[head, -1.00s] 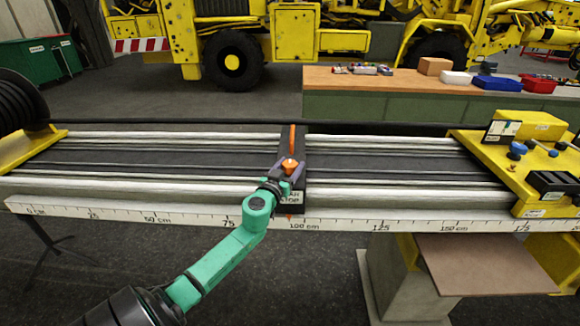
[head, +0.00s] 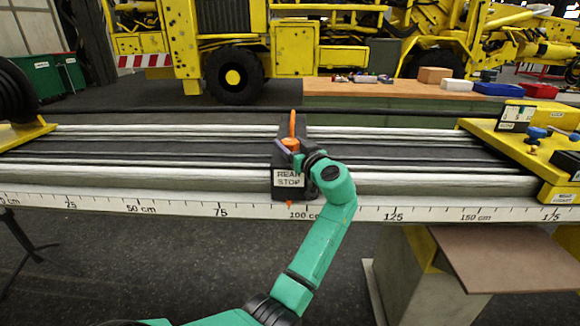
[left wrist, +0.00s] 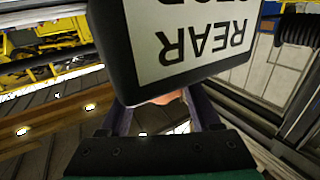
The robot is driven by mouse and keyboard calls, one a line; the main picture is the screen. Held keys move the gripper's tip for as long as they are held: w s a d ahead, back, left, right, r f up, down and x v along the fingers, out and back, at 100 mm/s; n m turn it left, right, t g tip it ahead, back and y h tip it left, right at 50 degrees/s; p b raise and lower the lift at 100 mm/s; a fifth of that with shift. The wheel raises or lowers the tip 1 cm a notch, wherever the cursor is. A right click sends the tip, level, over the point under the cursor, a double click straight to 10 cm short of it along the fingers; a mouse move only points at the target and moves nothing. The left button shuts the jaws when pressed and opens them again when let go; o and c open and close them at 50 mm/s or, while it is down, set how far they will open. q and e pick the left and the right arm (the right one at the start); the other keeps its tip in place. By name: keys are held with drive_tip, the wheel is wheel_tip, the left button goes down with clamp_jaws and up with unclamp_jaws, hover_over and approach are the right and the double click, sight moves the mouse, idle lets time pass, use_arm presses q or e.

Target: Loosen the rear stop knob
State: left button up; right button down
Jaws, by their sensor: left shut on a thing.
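The rear stop (head: 289,180) is a dark block with a white "REAR STOP" label, sitting across the rails near the 100 cm mark. Its orange knob (head: 290,143) is on top, partly hidden by my left gripper (head: 299,157). The left gripper is shut on the knob, its arm reaching in from the front right of the stop. In the left wrist view the label (left wrist: 190,38) appears upside down, and a bit of orange knob (left wrist: 170,97) shows between the purple fingers. My right gripper is out of view.
A ruler strip (head: 430,214) runs along the rail's front edge. A yellow plate with blue knobs (head: 535,133) is at the right end, and a black reel (head: 15,95) at the left. The rails are clear on both sides of the stop.

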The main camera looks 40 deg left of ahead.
use_arm(q)
drive_tip(key=n+g+b, duration=0.1)
drive_tip(key=g+y+b, duration=0.1)
drive_tip(key=shift+f+n+g, duration=0.3)
drive_tip(key=shift+n+g, duration=0.1)
drive_tip(key=shift+r+n+g+b, duration=0.25)
drive_tip(key=shift+n+g+b, duration=0.45)
drive_tip(key=shift+g, duration=0.5)
drive_tip(key=shift+n+g+y, duration=0.3)
drive_tip(key=shift+n+g, duration=0.7)
drive_tip(key=shift+g, duration=0.4)
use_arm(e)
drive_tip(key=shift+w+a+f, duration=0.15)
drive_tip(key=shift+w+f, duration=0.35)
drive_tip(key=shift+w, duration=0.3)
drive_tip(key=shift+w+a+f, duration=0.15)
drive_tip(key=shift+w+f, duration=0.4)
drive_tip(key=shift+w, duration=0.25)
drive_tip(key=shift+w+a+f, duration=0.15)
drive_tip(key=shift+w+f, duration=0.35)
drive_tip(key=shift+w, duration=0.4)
use_arm(q)
drive_tip(key=o, duration=1.4)
drive_tip(key=shift+c, duration=0.2)
